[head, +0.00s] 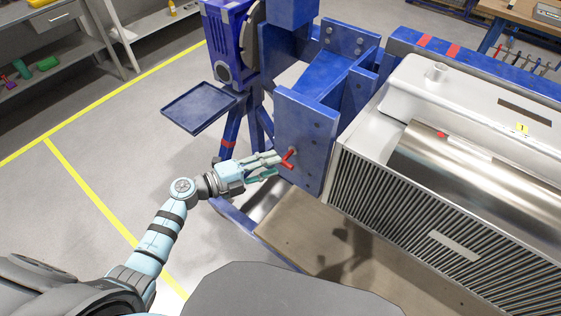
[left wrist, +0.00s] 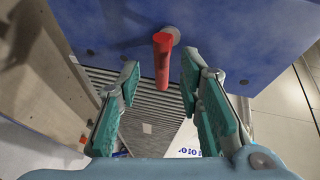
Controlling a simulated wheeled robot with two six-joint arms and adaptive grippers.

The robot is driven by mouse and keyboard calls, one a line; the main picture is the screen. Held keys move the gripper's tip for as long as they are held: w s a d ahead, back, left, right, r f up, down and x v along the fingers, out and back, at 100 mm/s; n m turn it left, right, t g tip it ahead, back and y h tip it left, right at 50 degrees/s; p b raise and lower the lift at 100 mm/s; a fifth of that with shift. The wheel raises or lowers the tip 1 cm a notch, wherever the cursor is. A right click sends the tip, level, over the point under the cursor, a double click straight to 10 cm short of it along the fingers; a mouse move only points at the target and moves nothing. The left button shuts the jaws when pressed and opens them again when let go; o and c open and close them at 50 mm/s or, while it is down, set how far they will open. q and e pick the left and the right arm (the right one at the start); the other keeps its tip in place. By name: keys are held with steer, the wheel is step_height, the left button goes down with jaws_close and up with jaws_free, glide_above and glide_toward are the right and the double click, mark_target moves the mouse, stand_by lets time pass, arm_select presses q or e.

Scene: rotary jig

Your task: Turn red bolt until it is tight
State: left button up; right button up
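The red bolt (head: 288,159) sticks out from the face of the blue jig plate (head: 304,122), near its lower part. In the left wrist view the red bolt (left wrist: 162,60) shows as a red handle on a grey round mount, on the blue plate (left wrist: 230,35). My left gripper (head: 279,164) is just in front of the bolt in the head view. In the left wrist view its two teal-padded fingers (left wrist: 160,82) are spread apart, with the bolt's handle between and beyond them. No touch between finger and bolt is clear. My right gripper is not in view.
A large silver ribbed housing (head: 440,215) is fixed right of the plate. A blue tray (head: 198,108) stands to the left, by the blue jig stand (head: 232,45). Shelves with tools (head: 50,70) are at far left. Open floor (head: 110,130) lies at left.

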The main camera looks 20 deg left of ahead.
arm_select(q)
steer(key=v, duration=0.8)
steer(key=shift+a, duration=0.1)
